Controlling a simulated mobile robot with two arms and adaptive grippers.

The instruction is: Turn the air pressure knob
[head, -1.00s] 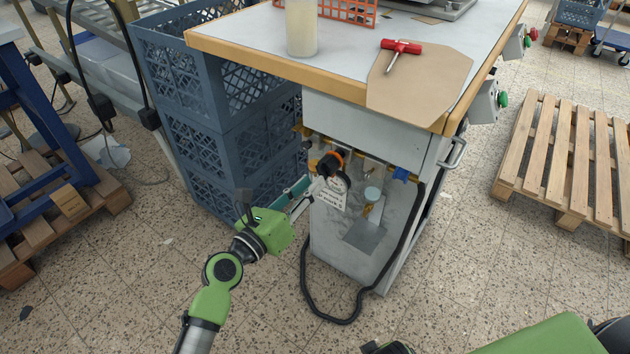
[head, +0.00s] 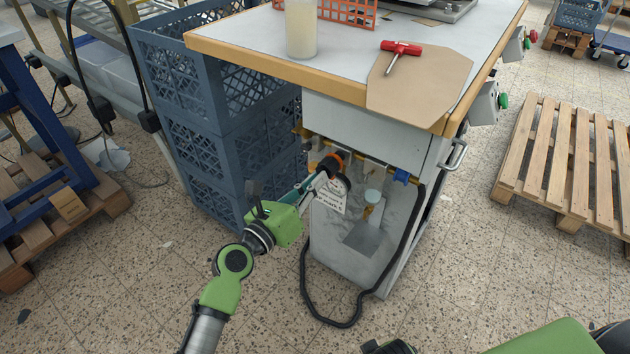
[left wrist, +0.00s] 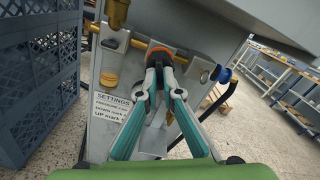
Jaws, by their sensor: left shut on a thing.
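The air pressure knob (head: 334,160) is black with an orange ring and sits on the front of the white machine stand (head: 375,245), under the tabletop. My left gripper (head: 325,174) reaches it from the lower left and is shut on it. In the left wrist view the gripper (left wrist: 159,64) has its two teal-sided fingers closed around the knob (left wrist: 160,50), whose orange part shows above the fingertips. The fingers hide much of the knob. My right gripper does not show clearly.
A settings label (left wrist: 111,107) hangs beside the knob. A brass pipe (head: 375,167) with a blue valve (head: 401,176) runs to the right. Stacked blue crates (head: 205,130) stand close on the left. A black hose (head: 307,285) loops to the floor.

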